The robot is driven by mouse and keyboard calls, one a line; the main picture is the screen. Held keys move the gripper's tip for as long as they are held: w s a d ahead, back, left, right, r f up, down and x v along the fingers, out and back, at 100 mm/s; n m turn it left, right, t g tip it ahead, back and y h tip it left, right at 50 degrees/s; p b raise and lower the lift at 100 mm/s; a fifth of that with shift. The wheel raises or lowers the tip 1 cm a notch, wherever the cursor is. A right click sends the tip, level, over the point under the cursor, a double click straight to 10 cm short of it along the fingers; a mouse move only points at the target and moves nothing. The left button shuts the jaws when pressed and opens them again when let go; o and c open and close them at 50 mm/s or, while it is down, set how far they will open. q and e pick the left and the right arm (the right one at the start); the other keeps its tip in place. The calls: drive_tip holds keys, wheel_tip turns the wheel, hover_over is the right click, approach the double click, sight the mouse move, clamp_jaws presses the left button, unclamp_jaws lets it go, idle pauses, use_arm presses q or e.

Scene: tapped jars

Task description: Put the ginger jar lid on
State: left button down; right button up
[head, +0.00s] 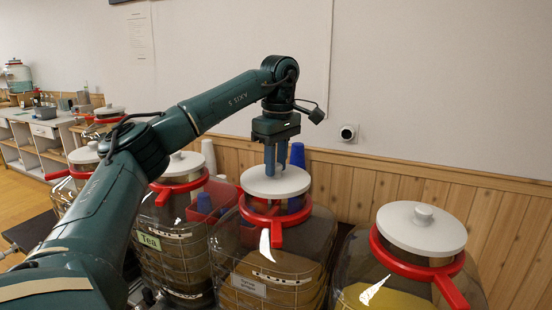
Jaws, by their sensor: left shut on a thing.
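My left gripper (275,168) is shut on the knob of a round white lid (276,183). It holds the lid level, directly over the mouth of the middle front jar (270,262). This jar is clear, with a red collar (274,218), amber contents and a small pale label (249,286) too small to read surely. I cannot tell whether the lid touches the collar or hovers just above it. The fingers hide the knob. My right gripper is out of view.
A jar labelled Tea (170,245) stands to the left and a jar with yellow contents (410,285) to the right, both with white lids on. Blue cups (297,155) and white cups (208,155) stand behind, near the wood-panelled wall (400,185). Shelves stand far left.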

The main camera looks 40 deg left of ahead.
use_arm(q)
drive_tip(key=shift+f+b, duration=0.4)
drive_tip(key=shift+f, duration=0.5)
idle(0.5)
drive_tip(key=c, duration=1.2)
unclamp_jaws()
drive_tip(key=shift+c, duration=0.2)
drive_tip(key=shift+o, duration=0.8)
